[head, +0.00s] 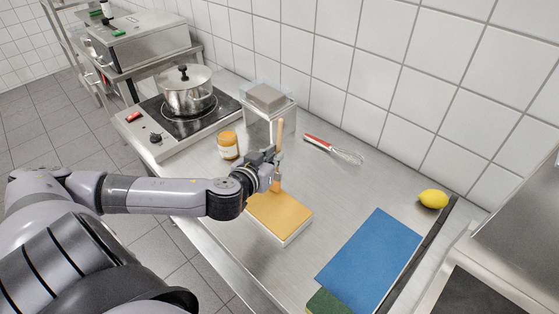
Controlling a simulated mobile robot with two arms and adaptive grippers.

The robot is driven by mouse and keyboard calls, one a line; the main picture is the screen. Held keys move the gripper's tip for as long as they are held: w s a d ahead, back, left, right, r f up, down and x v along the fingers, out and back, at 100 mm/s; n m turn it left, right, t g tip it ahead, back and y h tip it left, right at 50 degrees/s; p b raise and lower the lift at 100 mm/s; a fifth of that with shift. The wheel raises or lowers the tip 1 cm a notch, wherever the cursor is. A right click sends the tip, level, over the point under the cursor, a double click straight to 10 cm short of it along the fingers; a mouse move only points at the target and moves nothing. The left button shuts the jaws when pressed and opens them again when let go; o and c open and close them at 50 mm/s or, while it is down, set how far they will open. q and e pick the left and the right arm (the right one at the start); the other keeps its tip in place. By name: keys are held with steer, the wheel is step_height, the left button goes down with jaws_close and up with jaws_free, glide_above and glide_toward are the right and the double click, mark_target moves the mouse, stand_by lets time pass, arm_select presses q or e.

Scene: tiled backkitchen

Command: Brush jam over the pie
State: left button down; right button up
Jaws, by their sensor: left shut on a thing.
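The pie (282,216) is a flat yellow-orange slab in a pale, low rectangular tray on the steel counter. My left gripper (275,170) is over the pie's back edge, shut on an upright brush (280,135) with a wooden handle. The brush's lower end is at the pie's back edge; I cannot tell whether it touches the surface. A jam jar (228,145) with orange contents stands on the counter, left of and behind the gripper. My right gripper is not in view.
A steel pot (187,92) stands on a hob at the back left. A clear container (262,118) is behind the brush. A red-handled whisk (335,149), a blue mat (370,262), a green block (326,303) and a lemon (433,199) lie to the right. The counter between whisk and mat is clear.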

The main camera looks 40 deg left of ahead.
arm_select(q)
steer(key=shift+a, duration=2.15)
steer(key=shift+s+d+p, duration=1.45)
steer(key=shift+d+p, duration=0.15)
steer(key=shift+d, duration=6.35)
steer(key=shift+a+p, duration=1.9)
steer(key=shift+a, duration=6.25)
steer(key=s+d+p, duration=0.1)
steer(key=d+p, duration=0.1)
steer(key=d, duration=0.4)
steer(key=shift+s+d+p, duration=0.25)
steer(key=shift+d+p, duration=0.1)
